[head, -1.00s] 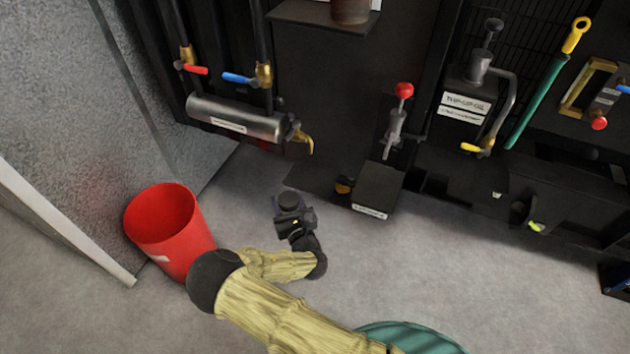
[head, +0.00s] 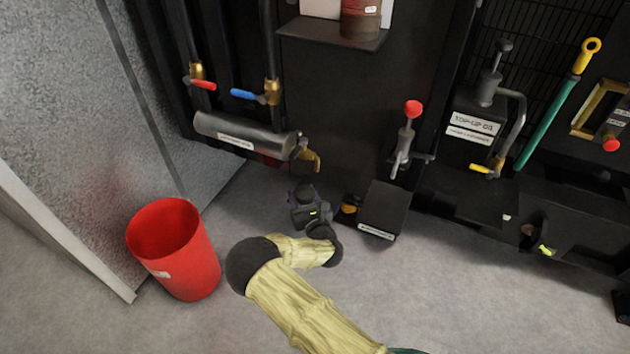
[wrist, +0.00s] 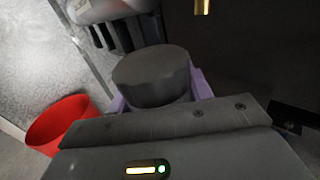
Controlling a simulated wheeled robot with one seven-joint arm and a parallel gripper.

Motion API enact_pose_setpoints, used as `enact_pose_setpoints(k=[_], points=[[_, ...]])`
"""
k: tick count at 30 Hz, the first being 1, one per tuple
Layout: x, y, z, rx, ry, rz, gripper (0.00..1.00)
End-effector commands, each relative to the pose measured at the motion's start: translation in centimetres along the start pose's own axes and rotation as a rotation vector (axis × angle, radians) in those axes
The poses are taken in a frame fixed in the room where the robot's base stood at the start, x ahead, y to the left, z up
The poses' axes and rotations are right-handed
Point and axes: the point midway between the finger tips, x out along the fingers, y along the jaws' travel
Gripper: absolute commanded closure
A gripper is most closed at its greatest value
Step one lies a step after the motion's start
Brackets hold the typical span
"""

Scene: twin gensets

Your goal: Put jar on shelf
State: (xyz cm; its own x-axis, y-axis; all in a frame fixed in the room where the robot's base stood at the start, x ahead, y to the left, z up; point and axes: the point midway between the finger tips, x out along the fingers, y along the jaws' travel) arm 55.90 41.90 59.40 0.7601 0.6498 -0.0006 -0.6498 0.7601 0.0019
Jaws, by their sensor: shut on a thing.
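The jar (wrist: 152,78) shows in the wrist view as a dark grey round top between two purple fingers. My gripper (wrist: 159,93) is shut on it. In the head view my gripper (head: 307,206) points away from me, above the floor near the machine, and the jar's dark top (head: 304,191) shows at its far end. The jar's lower part is hidden. A dark shelf (head: 325,35) juts from the machine panel at the top of the head view, beyond and above my gripper. A reddish-brown container (head: 360,22) stands on its right part.
A red bucket (head: 180,262) stands on the floor at left. A grey cylinder (head: 240,134) with valves above it is left of my gripper. A black box (head: 383,208) and a red-knobbed lever (head: 408,130) are to the right. The shelf's left part holds a pale item.

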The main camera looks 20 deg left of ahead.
Motion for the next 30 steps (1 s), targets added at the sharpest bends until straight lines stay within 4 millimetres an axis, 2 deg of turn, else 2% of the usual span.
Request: enact_pose_setpoints(k=[3,6,17,27,30], points=[[1.8,-1.9,0.0,0.0,-0.003,-0.001,0.72],[2.8,-2.7,-0.1,0.0,-0.001,0.001,0.72],[3.1,-3.1,0.0,0.0,-0.001,0.0,0.72],[6.0,-6.1,-0.2,0.0,-0.001,0.0,0.72],[5.9,-5.9,-0.7,0.001,0.0,0.0,0.72]])
